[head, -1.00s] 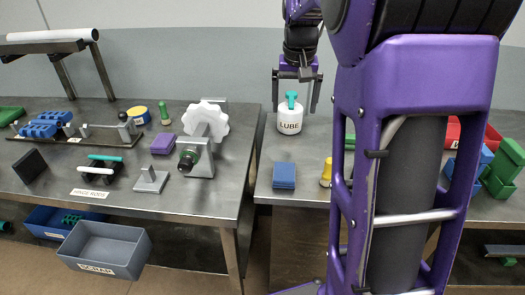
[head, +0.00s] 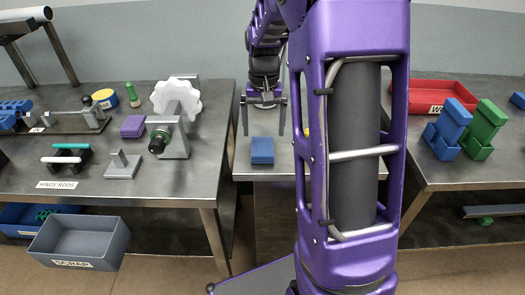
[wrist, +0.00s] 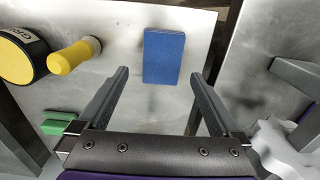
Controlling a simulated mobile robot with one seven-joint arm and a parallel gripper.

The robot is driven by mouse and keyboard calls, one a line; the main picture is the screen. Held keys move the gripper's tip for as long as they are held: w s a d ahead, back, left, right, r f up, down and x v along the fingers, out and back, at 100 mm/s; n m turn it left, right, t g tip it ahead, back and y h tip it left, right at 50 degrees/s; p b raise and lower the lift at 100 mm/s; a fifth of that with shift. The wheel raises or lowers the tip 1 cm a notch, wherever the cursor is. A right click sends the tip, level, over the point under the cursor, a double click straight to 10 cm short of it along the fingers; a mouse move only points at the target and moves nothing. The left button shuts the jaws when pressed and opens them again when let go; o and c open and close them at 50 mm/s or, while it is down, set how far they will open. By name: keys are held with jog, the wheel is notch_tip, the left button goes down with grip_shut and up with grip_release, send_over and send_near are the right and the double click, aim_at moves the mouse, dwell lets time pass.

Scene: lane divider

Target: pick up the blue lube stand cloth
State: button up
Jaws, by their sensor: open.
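The blue lube stand cloth (head: 262,151) is a flat folded blue rectangle lying on the metal lube stand (head: 250,172), near its front edge. In the wrist view the cloth (wrist: 164,57) lies beyond the fingertips, roughly centred between them. My gripper (head: 263,133) is open and empty, above the stand and behind the cloth in the head view. It also shows in the wrist view (wrist: 160,75), with both fingers spread and apart from the cloth. The white lube bottle is hidden in the current head view.
The left bench holds a white-wheeled fixture (head: 175,110). A red tray (head: 430,92) is on the right bench.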

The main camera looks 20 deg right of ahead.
aim_at(263, 146)
jog(key=f+b, duration=0.1)
jog(key=f, duration=0.4)
jog(key=shift+a+f, duration=0.15)
jog(key=shift+a, duration=0.05)
jog(key=c, duration=1.2)
notch_tip(263, 146, up, 10)
jog(key=shift+r+p, duration=0.1)
jog(key=shift+p, duration=0.85)
